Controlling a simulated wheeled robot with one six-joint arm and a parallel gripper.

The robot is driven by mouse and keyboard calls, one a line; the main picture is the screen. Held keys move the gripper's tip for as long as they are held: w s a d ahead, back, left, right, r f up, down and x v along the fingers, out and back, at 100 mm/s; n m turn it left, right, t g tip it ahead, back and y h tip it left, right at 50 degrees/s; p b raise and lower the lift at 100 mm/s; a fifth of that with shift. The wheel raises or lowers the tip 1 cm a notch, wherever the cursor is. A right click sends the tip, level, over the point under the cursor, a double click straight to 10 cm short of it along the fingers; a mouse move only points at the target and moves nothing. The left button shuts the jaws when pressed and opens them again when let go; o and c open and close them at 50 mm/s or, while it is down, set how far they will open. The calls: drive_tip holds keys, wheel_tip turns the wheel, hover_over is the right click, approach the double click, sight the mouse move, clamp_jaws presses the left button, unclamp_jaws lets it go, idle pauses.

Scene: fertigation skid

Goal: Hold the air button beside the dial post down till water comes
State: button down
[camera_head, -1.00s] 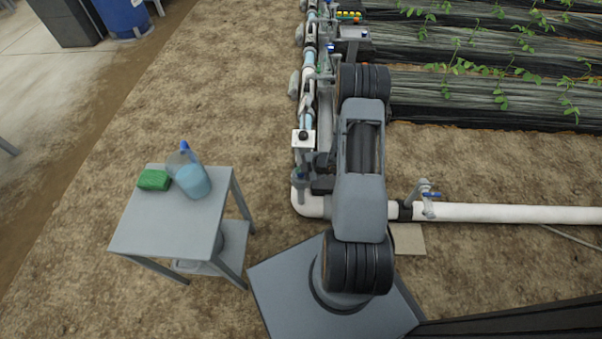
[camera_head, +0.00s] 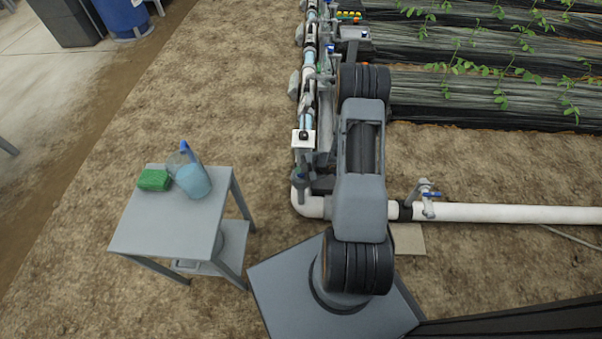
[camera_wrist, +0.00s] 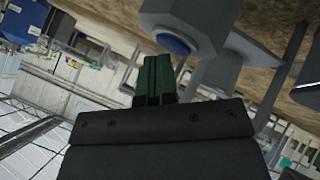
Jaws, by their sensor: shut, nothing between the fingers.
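In the wrist view, my gripper (camera_wrist: 157,62) shows as two dark green fingers pressed together with nothing between them. Just beyond the fingertips is a grey round housing with a blue disc (camera_wrist: 172,44), which looks like the air button. A small gap seems to show between fingers and disc; I cannot tell contact for sure. A grey cylindrical part (camera_wrist: 218,72), possibly the dial post, stands right of it. In the head view, my arm covers the button area and I cannot make out the fingertips. A white plate with a black knob (camera_head: 304,139) sits on the pipe line.
A white pipe (camera_head: 520,214) with a blue-handled valve (camera_head: 430,195) runs right. A grey side table (camera_head: 150,232) at left holds a green sponge (camera_head: 153,180) and a blue jug (camera_head: 192,182). Bare soil lies between table and pipes. Plant rows fill the upper right.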

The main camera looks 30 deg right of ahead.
sight(301, 175)
drive_tip(key=shift+s+a+f, duration=0.3)
drive_tip(key=shift+s+f, duration=0.05)
drive_tip(key=shift+s, duration=0.05)
drive_tip(key=shift+r+p, duration=0.4)
drive_tip(key=shift+p, duration=0.25)
drive_tip(key=shift+r, duration=0.25)
drive_tip(key=shift+w+d+r+p, duration=0.1)
drive_tip(key=shift+r+p, duration=2.2)
drive_tip(key=shift+r, duration=0.2)
